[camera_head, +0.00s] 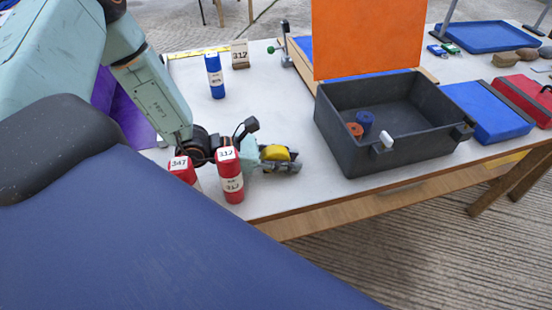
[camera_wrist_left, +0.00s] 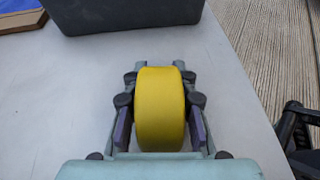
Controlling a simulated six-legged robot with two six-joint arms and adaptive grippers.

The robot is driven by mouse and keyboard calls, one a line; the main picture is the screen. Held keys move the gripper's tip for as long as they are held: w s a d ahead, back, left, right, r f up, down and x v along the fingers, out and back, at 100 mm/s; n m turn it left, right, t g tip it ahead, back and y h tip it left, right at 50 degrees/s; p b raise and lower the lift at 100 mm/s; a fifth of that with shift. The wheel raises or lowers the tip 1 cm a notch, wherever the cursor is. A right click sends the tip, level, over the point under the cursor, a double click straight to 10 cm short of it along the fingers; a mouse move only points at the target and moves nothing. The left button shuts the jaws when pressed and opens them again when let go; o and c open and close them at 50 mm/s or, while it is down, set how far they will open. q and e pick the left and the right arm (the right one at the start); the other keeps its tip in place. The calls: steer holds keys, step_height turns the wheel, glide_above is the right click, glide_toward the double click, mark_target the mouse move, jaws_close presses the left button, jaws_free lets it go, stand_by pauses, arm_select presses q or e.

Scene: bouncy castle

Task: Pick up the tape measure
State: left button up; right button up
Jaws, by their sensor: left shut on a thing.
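The tape measure is a yellow rounded thing (camera_wrist_left: 159,108) between the two fingers of my left gripper (camera_wrist_left: 159,125) in the left wrist view. The fingers are shut on its sides. In the head view the yellow tape measure (camera_head: 274,153) shows at my left gripper (camera_head: 280,158), low over the white table near its front edge. I cannot tell whether it touches the table top. My right gripper is not in view.
Two red labelled cylinders (camera_head: 229,175) stand close beside my left wrist. A dark open crate (camera_head: 395,150) with small items is to the right. The white table (camera_head: 290,200) is bare before the crate.

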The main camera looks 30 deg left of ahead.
arm_select(q)
jaws_close()
steer(key=shift+r, duration=0.15)
